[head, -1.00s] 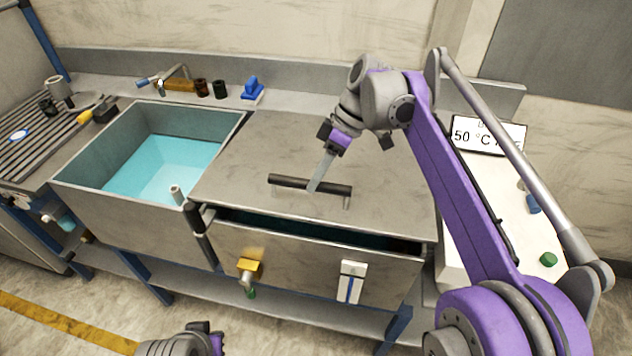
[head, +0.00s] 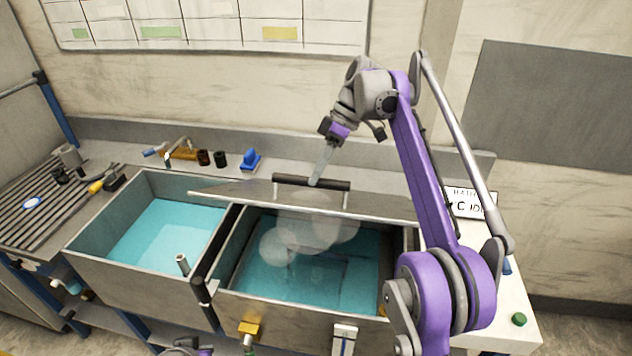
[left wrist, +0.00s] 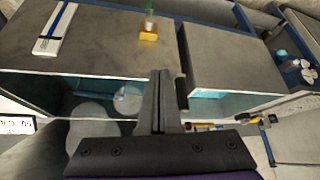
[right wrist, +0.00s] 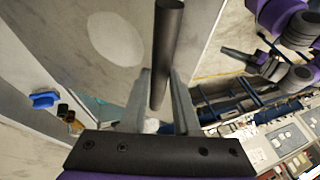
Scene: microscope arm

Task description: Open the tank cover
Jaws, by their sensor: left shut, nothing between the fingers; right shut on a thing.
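The tank cover (head: 262,190) is raised and tilted up at the back of the right tank (head: 270,305), seen nearly edge-on. Blue-green water shows in the open right tank. My left gripper (left wrist: 162,95) is shut and empty, in front of the tanks; only its top shows at the bottom of the head view.
An open tank (head: 85,258) with water stands to the left. Pale round puffs of steam (head: 300,238) hang over the right tank. A blue object (head: 250,160) stands on the rear ledge.

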